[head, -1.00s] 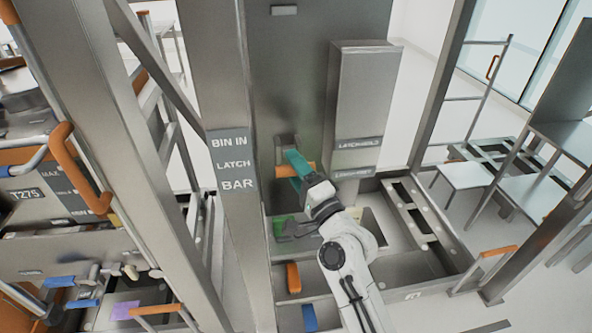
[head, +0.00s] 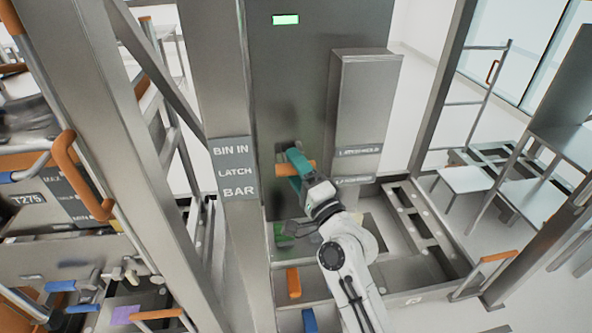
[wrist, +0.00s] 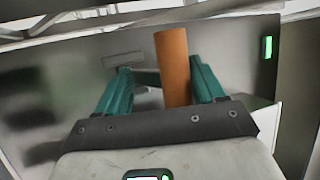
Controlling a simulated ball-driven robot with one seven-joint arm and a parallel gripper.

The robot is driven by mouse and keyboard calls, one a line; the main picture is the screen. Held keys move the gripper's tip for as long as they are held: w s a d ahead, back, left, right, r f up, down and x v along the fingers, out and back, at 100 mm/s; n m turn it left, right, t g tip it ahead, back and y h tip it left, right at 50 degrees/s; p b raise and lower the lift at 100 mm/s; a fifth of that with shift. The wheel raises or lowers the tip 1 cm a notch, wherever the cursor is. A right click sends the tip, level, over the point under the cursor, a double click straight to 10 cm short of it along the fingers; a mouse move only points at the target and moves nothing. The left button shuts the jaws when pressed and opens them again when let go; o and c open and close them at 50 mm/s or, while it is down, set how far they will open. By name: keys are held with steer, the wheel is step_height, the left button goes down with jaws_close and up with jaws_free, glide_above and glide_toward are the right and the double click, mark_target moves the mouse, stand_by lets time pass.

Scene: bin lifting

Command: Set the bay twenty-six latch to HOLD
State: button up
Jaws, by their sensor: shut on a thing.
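The latch (head: 282,170) on the grey panel has an orange bar handle. My gripper (head: 299,167), with teal fingers, is shut on this handle. In the wrist view the orange handle (wrist: 172,68) stands between the two teal fingers (wrist: 163,84). A small lamp (head: 285,20) high on the panel glows green; a green lamp also shows in the wrist view (wrist: 267,47). Two small label plates sit on the grey box to the right. The upper plate (head: 359,151) seems to read LATCH HOLD; the lower plate (head: 354,181) is hard to read. The latch mount is partly hidden by my fingers.
A post with a sign (head: 234,168) reading BIN IN LATCH BAR stands left of the panel. The grey box (head: 364,105) juts out right of the latch. Below are a metal tray frame (head: 430,230) and an orange handle (head: 293,282). A loaded rack fills the left.

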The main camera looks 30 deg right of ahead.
steer(key=shift+d+r+t, duration=0.25)
steer(key=shift+r+t, duration=0.05)
steer(key=shift+r, duration=0.5)
steer(key=a+f+b+v, duration=0.1)
steer(key=b+v, duration=0.2)
steer(key=v, duration=0.8)
steer(key=shift+d, duration=0.25)
steer(key=shift+f, duration=0.1)
steer(key=s+a+f+n+g+y, duration=0.1)
steer(key=s+a+f+n+g, duration=0.1)
steer(key=s+f+n+g, duration=0.55)
steer(key=s+a+f+n+g, duration=0.1)
steer(key=s+f+n+g, duration=0.25)
steer(key=f, duration=0.75)
steer(key=s+d+f+n+g+h, duration=0.1)
steer(key=s+d+f+n+g, duration=0.1)
steer(key=s, duration=0.7)
steer(key=s+d+f+n+g+h, duration=0.2)
steer(key=s+f+g, duration=0.2)
steer(key=s+g, duration=0.3)
steer(key=shift+s+d, duration=0.2)
steer(key=shift+s, duration=0.8)
